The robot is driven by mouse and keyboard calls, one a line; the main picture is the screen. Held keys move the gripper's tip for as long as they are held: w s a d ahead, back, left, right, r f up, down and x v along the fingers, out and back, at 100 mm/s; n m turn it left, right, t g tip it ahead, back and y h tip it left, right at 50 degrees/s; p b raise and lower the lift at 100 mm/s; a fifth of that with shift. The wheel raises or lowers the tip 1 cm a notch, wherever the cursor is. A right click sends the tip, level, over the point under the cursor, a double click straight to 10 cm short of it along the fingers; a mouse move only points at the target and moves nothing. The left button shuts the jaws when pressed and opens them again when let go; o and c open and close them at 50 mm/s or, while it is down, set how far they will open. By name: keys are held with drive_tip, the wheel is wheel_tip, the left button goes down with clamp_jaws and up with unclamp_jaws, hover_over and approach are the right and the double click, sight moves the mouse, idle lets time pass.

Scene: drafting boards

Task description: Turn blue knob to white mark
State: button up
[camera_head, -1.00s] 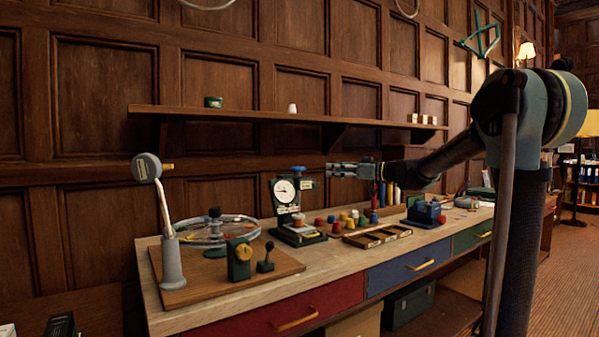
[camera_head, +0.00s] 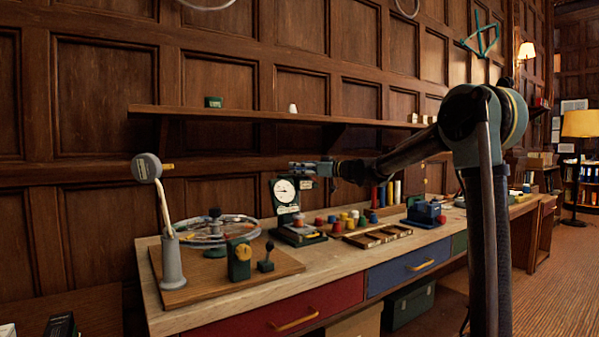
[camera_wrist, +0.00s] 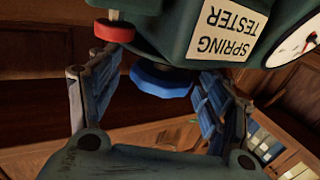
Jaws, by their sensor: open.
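The spring tester, a dark green stand with a round white dial (camera_head: 286,191), stands on the workbench. In the wrist view its body (camera_wrist: 172,22) is upside down, with a "SPRING TESTER" label. The blue knob (camera_wrist: 162,81) is a round disc between the fingers of my gripper (camera_wrist: 155,88). The fingers are open, one on each side of it, and I see no clear contact. In the head view my gripper (camera_head: 297,166) is level above the dial and hides the knob. I cannot make out a white mark in any view.
A red disc (camera_wrist: 114,32) on the tester is close to my left finger in the wrist view. Coloured pieces (camera_head: 345,219) and a wooden tray (camera_head: 378,237) lie right of the tester. A shelf (camera_head: 255,115) runs above.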

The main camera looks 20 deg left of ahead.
drive_tip(key=shift+w+a, duration=0.1)
drive_tip(key=shift+a, duration=0.4)
drive_tip(key=c, duration=1.1)
drive_tip(key=shift+w+n+g, duration=0.15)
drive_tip(key=shift+n+g, duration=0.25)
drive_tip(key=shift+g, duration=0.2)
drive_tip(key=n+g, duration=0.2)
drive_tip(key=g, duration=0.1)
drive_tip(key=shift+y, duration=0.3)
drive_tip(key=n+g, duration=0.3)
drive_tip(key=g, duration=0.2)
drive_tip(key=shift+h, duration=0.4)
drive_tip(key=n+g+h, duration=0.2)
drive_tip(key=n+g, duration=0.1)
drive_tip(key=g, duration=0.1)
drive_tip(key=n+g+h, duration=0.3)
drive_tip(key=g, duration=0.1)
drive_tip(key=shift+n+g, duration=0.4)
